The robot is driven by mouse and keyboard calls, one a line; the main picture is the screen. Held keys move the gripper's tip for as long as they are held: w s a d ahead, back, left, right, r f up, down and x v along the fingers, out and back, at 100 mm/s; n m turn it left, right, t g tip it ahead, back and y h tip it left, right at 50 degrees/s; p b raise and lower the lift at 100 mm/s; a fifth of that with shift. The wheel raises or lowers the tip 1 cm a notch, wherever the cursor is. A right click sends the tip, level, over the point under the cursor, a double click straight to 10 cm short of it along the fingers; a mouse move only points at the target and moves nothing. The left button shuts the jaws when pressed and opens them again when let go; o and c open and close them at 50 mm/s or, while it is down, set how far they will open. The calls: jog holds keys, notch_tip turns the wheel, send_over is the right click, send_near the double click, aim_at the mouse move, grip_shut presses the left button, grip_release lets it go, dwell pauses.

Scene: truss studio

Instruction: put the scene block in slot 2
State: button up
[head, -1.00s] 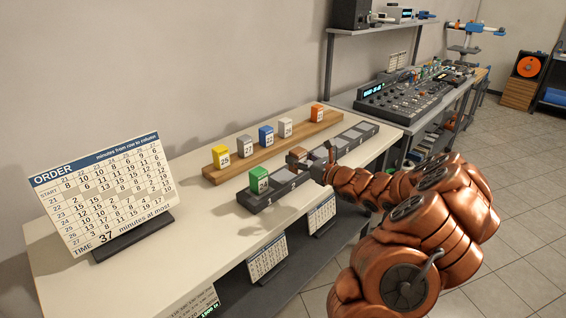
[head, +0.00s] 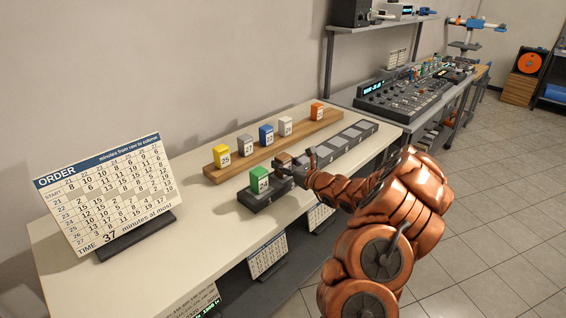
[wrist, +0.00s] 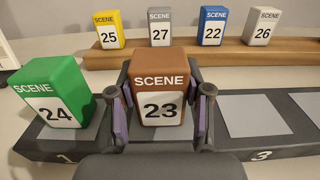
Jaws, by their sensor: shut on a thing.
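My gripper (head: 287,168) is shut on the brown scene block 23 (wrist: 160,75), with one finger on each side of it. In the wrist view the block is upright with its label facing me, between slots 1 and 3 of the dark slot tray (wrist: 262,115), where slot 2 lies. The slot 2 number is hidden by my gripper, and I cannot tell whether the block touches the tray. The green scene block 24 (wrist: 55,95) stands in slot 1, close to the left finger. Slot 3 is empty.
A wooden rack (head: 297,132) behind the tray holds yellow block 25 (head: 221,156), grey blocks 27 and 26, blue block 22 and an orange block (head: 317,111). An order board (head: 105,195) stands at the left. Tray slots to the right look empty.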

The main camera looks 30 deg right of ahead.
jog(key=shift+f, duration=0.15)
jog(key=o, duration=1.2)
